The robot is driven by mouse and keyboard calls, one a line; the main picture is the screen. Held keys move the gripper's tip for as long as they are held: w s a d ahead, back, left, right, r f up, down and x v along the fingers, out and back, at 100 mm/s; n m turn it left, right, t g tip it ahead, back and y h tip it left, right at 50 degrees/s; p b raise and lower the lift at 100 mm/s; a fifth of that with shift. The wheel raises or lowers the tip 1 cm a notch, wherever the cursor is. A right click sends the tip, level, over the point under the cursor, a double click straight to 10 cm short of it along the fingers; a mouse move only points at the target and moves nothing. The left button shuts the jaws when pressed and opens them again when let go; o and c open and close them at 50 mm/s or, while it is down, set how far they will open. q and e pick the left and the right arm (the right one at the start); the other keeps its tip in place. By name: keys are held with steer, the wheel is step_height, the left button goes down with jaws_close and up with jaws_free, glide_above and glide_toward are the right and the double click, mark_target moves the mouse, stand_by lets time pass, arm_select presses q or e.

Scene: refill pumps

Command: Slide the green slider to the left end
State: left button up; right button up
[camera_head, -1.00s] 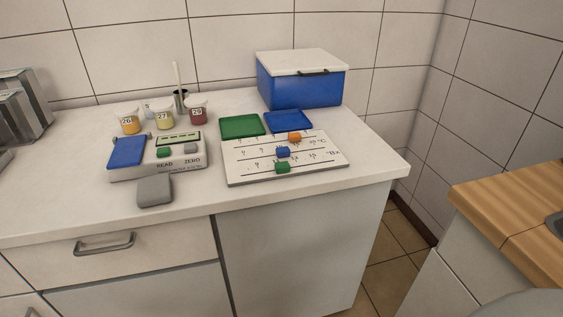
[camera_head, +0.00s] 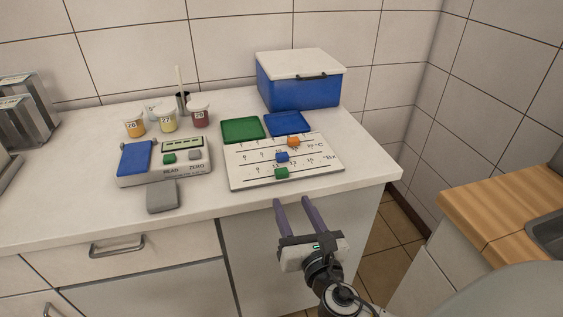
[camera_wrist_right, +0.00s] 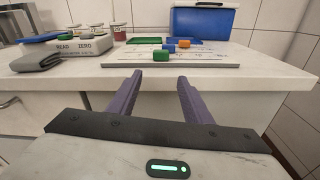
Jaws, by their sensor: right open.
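The green slider (camera_head: 281,173) sits on the lowest line of the white slider board (camera_head: 240,180), near the middle of that line. In the right wrist view the green slider (camera_wrist_right: 161,56) stands nearest the board's front edge. A blue slider (camera_head: 282,157) and an orange slider (camera_head: 293,141) sit on the lines behind it. My right gripper (camera_head: 292,200) is open and empty, its two purple fingers pointing toward the counter, in front of the board and apart from the green slider. My left gripper is out of view.
A meter with a blue lid (camera_head: 136,158) and a grey pad (camera_head: 163,196) lie left of the board. Green (camera_head: 243,128) and blue (camera_head: 288,122) trays lie behind it, with a blue box (camera_head: 300,90) further back. Several sample cups stand at the back left. Bare counter lies front and right.

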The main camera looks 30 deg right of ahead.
mark_target(283, 173)
steer(key=shift+n+t, duration=0.4)
steer(key=shift+n, duration=0.4)
steer(key=x, duration=0.3)
steer(key=r+x, duration=0.1)
steer(key=x, duration=0.3)
steer(key=r+p+x, duration=0.1)
steer(key=x, duration=0.3)
steer(key=shift+s+d+r, duration=0.1)
steer(key=shift+r, duration=0.1)
jaws_close()
